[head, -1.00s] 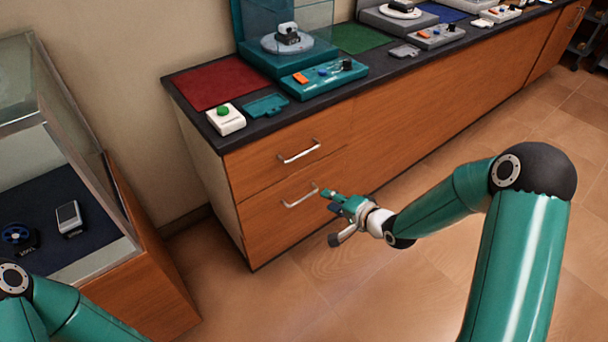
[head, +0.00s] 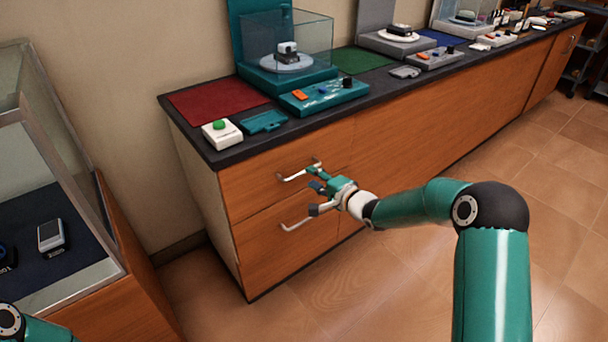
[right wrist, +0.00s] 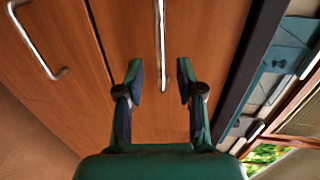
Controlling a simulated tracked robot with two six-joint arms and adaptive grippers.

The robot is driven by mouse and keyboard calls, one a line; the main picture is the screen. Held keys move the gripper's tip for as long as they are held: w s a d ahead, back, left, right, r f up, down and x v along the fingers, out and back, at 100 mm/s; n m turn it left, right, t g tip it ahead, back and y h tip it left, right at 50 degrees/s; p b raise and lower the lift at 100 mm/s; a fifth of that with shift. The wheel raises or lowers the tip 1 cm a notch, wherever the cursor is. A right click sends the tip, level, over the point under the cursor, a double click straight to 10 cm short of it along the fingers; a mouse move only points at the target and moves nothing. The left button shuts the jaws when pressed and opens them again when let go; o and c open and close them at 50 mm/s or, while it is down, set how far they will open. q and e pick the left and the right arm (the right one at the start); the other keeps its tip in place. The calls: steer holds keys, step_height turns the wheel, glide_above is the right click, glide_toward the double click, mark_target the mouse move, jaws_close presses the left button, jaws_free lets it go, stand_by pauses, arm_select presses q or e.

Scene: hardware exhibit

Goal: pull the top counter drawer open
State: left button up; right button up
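The top drawer (head: 247,187) is a brown wooden front just under the dark countertop, and it looks shut. Its silver bar handle (head: 295,174) also shows upright in the right wrist view (right wrist: 161,40). My right gripper (head: 315,180) is at the right end of this handle. In the right wrist view its two fingers (right wrist: 159,78) are spread, one on each side of the handle's line. I see no finger touching the bar; how deep the bar lies between them is unclear. My left gripper is out of view.
The lower drawer's handle (head: 308,216) is just below my right gripper. The countertop (head: 233,151) overhangs above, with a white box with a green button (head: 220,133) near its edge. A glass case (head: 75,170) stands at left. Tiled floor (head: 395,275) is clear in front.

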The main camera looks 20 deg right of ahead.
mark_target(304, 172)
steer(key=shift+x, duration=2.7)
steer(key=shift+s, duration=0.1)
steer(key=shift+c, duration=0.3)
jaws_close()
